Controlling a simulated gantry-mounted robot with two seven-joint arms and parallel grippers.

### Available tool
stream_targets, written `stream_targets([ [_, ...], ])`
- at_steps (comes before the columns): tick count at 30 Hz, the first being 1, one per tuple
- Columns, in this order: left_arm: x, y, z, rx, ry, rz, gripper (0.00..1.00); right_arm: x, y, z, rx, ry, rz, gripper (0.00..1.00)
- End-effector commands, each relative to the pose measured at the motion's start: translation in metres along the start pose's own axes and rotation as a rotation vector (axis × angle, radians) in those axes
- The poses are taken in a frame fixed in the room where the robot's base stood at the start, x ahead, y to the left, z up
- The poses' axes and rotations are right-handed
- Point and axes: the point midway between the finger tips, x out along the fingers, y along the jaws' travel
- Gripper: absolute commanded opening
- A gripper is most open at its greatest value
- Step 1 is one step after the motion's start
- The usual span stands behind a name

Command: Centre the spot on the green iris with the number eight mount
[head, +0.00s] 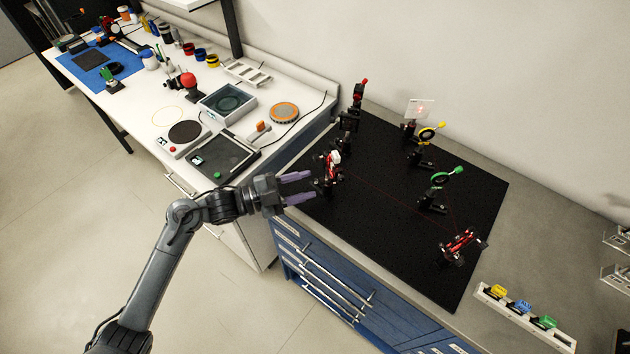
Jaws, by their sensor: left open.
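The green iris (455,171) stands on a post on the black breadboard (385,235), right of its middle. A red-and-black mount (332,160) stands at the board's left side. Another red-and-black mount (462,244) stands at its front right. I cannot read a number on either, so I cannot tell which is number eight. A thin, faint red beam line crosses the board. A reddish spot shows on the pale screen (414,106) at the back; I cannot make out a spot on the green iris. My left gripper (308,187) is open and empty, its fingers pointing at the left mount, just short of it.
A yellow iris (427,133) and a dark post-mounted device (349,121) stand at the back of the board. A white rack (520,318) with yellow, blue and green pieces lies at front right. The left bench (135,100) is crowded. The board's front middle is clear.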

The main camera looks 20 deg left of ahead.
Motion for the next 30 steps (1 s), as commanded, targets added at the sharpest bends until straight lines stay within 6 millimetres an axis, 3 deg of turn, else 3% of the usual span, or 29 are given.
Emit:
stream_targets([
  [9,0.031,0.0,0.0,0.0,-0.001,0.0,0.44,-0.001,0.002,0.0,-0.007,-0.001,0.006,0.43],
  [20,0.035,0.0,0.0,0.001,-0.001,0.001,0.44,-0.001,0.001,0.0,-0.003,-0.002,0.003,0.43],
  [28,0.035,0.0,0.0,0.001,-0.001,0.001,0.04,-0.001,-0.001,0.0,0.003,-0.001,-0.002,0.43],
  [30,0.035,0.0,0.0,0.0,-0.001,0.001,0.0,-0.001,-0.001,0.0,0.003,-0.001,-0.002,0.43],
])
